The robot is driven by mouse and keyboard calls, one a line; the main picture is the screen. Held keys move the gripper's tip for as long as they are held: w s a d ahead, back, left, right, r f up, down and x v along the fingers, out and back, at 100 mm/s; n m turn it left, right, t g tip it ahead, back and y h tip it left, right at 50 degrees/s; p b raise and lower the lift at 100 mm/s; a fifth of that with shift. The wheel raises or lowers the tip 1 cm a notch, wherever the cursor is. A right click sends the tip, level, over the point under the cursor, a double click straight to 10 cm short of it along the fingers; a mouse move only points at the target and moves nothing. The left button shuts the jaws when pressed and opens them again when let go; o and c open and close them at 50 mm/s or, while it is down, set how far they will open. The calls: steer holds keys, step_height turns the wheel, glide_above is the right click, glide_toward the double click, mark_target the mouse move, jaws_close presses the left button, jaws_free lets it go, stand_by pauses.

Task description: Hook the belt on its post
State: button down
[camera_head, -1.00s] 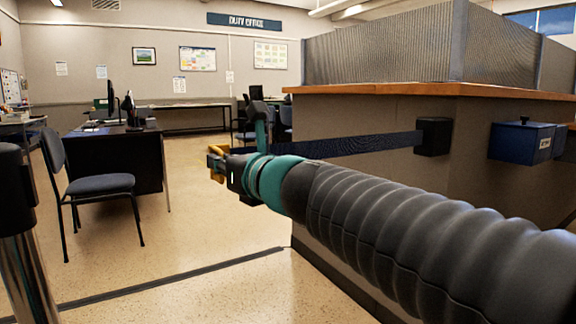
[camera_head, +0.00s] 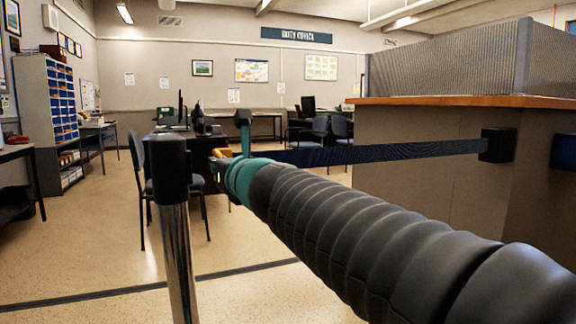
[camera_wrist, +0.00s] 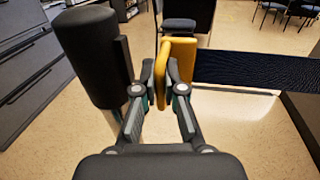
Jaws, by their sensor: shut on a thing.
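My gripper (camera_wrist: 165,88) is shut on the yellow end clip (camera_wrist: 182,62) of the belt. In the head view the clip (camera_head: 220,153) shows small at the end of my arm. The dark blue belt (camera_head: 400,151) runs taut from the clip to a black wall box (camera_head: 497,145) on the counter; it also leaves to the right in the wrist view (camera_wrist: 255,73). The post has a black cap (camera_head: 170,166) on a chrome pole (camera_head: 179,262). In the wrist view the black cap (camera_wrist: 93,55) stands just left of my gripper, apart from the clip.
A wood-topped counter (camera_head: 435,101) fills the right side. A chair (camera_head: 140,180) and a dark desk (camera_head: 210,148) stand behind the post. A shelf unit (camera_head: 50,120) is at the far left. Open floor lies left of the post.

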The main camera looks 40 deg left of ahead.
steer(key=shift+s+r, duration=0.25)
steer(key=shift+r, duration=0.1)
steer(key=c, duration=1.2)
jaws_free()
steer(key=shift+a, duration=0.1)
steer(key=shift+c, duration=0.2)
